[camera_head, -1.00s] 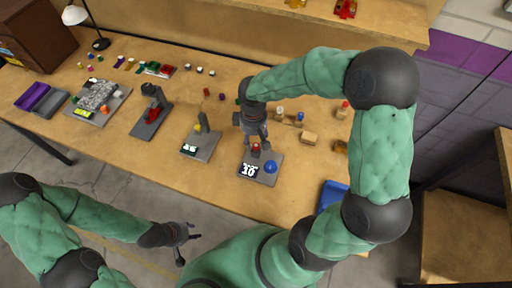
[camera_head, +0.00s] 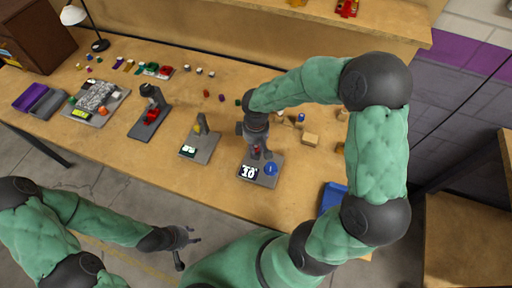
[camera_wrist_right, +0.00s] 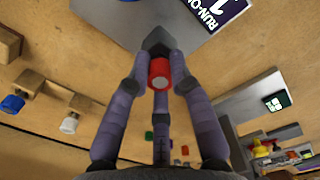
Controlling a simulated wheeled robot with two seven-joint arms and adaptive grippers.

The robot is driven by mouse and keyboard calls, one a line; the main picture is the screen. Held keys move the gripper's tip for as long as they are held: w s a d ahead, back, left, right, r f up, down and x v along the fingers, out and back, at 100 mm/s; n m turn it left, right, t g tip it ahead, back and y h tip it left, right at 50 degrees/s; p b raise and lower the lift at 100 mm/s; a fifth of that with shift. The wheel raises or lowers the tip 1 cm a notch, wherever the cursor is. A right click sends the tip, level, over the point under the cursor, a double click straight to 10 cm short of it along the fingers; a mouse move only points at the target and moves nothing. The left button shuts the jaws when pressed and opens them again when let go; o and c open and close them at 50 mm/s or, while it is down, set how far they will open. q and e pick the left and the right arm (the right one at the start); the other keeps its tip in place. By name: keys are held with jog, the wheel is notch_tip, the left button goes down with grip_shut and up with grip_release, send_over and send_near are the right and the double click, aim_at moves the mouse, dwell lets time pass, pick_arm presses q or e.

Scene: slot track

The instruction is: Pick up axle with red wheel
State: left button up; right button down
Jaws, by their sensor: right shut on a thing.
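A red wheel shows between the fingers of my right gripper (camera_head: 258,156); it shows larger as a red cylinder with a pale end (camera_wrist_right: 160,75) in the right wrist view. My right gripper is shut on it, over the grey plate (camera_head: 265,182) with the "10" label. A dark grey block (camera_wrist_right: 158,42) is just beyond the wheel; I cannot tell whether they touch. The axle itself is mostly hidden by the fingers. A blue round piece (camera_head: 270,169) sits on the same plate. My left gripper (camera_head: 187,250) is open and empty, in front of the table.
A grey stand (camera_head: 200,145) and another holding a red part (camera_head: 151,115) are to the left. Wooden blocks (camera_head: 310,140) and small wheeled pieces lie to the right. A blue tray (camera_head: 332,195) is at the right front edge.

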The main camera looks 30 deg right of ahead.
jog(key=shift+r, duration=0.1)
jog(key=shift+r+p, duration=0.3)
jog(key=shift+r, duration=0.35)
jog(key=s+a+r+p, duration=0.1)
jog(key=a+r+p, duration=0.3)
jog(key=a+r, duration=0.2)
jog(key=s+a+r+p, duration=0.2)
jog(key=a+r+p, duration=0.2)
jog(key=a+r, duration=0.3)
jog(key=shift+s+a+r, duration=0.25)
jog(key=shift+r, duration=1.5)
